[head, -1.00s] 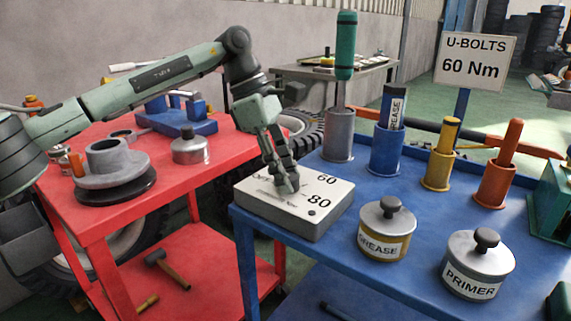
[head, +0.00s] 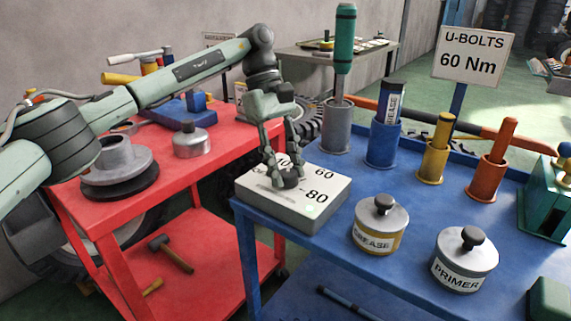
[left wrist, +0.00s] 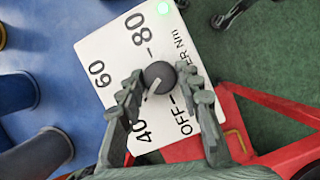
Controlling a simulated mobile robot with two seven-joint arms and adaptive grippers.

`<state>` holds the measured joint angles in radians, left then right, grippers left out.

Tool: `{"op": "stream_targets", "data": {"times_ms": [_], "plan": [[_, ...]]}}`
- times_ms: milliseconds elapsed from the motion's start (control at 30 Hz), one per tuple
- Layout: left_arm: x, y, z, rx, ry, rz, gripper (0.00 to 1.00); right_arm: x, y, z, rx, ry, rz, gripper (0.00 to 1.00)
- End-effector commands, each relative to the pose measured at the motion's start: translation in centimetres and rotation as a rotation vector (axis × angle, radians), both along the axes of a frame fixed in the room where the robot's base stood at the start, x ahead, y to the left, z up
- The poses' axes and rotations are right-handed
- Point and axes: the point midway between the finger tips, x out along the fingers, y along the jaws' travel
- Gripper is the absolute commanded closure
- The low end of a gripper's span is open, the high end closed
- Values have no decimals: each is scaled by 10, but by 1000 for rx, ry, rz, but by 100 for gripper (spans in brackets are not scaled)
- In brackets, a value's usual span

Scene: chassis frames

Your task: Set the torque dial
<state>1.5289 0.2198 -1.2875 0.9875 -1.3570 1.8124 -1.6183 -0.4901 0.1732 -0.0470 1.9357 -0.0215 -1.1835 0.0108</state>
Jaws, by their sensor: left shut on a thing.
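The torque dial (left wrist: 159,77) is a dark round knob on a white-topped grey box at the blue cart's near left corner. My left gripper (head: 284,180) is shut on the dial, with a finger on either side; the fingers also show in the left wrist view (left wrist: 160,92). The box face (left wrist: 105,48) carries OFF, 40, 60 and 80. A pale mark on the dial points toward the 40 side. A small lamp (left wrist: 163,6) on the box glows green. A sign (head: 473,55) reads "U-BOLTS 60 Nm". My right gripper is out of view.
On the blue cart (head: 330,258) stand a grease tin (head: 380,226), a primer tin (head: 464,262) and several coloured holders behind. The red cart (head: 215,185) on the left bears a grey hub (head: 118,165) and a metal pot (head: 191,143).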

Motion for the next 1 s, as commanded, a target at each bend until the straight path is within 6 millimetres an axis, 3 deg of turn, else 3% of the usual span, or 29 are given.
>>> {"op": "stream_targets", "data": {"times_ms": [433, 467, 600, 1000], "plan": [[0, 0, 0, 1, -1, -11, 94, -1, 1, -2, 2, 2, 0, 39], [0, 0, 0, 1, -1, -11, 64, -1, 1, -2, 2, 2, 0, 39], [0, 0, 0, 1, -1, -10, 47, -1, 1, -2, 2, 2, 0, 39], [2, 1, 6, 1, -2, -9, 44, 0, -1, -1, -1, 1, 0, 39]]}}
